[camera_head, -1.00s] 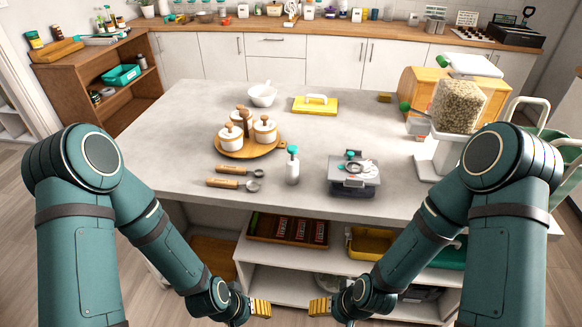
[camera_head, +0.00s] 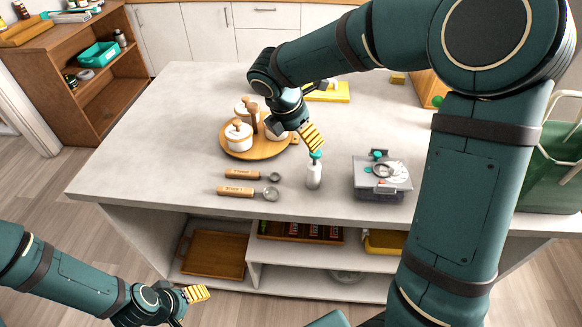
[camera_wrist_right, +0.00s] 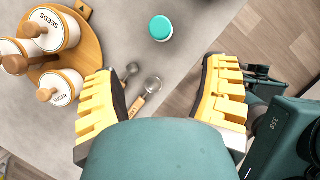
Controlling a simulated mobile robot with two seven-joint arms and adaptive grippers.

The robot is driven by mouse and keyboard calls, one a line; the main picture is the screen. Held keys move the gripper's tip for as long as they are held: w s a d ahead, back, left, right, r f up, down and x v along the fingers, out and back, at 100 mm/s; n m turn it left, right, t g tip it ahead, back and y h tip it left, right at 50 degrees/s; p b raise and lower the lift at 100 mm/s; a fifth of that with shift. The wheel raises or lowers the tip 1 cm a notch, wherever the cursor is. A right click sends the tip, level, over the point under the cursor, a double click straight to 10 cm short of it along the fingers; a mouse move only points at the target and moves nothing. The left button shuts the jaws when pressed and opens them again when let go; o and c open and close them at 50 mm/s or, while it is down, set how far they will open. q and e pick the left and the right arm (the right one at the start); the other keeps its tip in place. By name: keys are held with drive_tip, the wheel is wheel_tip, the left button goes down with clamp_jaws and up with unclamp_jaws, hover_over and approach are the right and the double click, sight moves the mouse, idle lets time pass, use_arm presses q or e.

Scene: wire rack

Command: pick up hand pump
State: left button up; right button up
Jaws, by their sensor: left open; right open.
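The hand pump, a small white bottle (camera_head: 314,177) with a teal top, stands upright on the grey counter (camera_head: 380,118) near its front edge. In the right wrist view a round teal top with a pale rim (camera_wrist_right: 160,28), apparently the pump's, lies beyond the fingers, at the top of the picture. My right gripper (camera_head: 312,138) is open and empty, with its yellow fingers just above the pump in the head view. The right wrist view shows the two fingers (camera_wrist_right: 165,105) spread apart. My left gripper (camera_head: 197,293) is open and empty, low in front of the counter.
A round wooden tray (camera_head: 240,152) with white jars is left of the pump. Two wooden-handled scoops (camera_head: 248,192) lie nearer, on its left. A grey scale-like device (camera_head: 382,177) stands to the right. Shelves (camera_head: 300,267) are below the counter.

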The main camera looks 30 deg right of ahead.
sight(312, 155)
drive_tip(key=b+x, duration=0.1)
drive_tip(key=x, duration=0.7)
drive_tip(key=shift+s+d, duration=0.15)
drive_tip(key=shift+b+x, duration=0.55)
drive_tip(key=shift+x, duration=2.25)
clamp_jaws()
drive_tip(key=shift+f, duration=0.1)
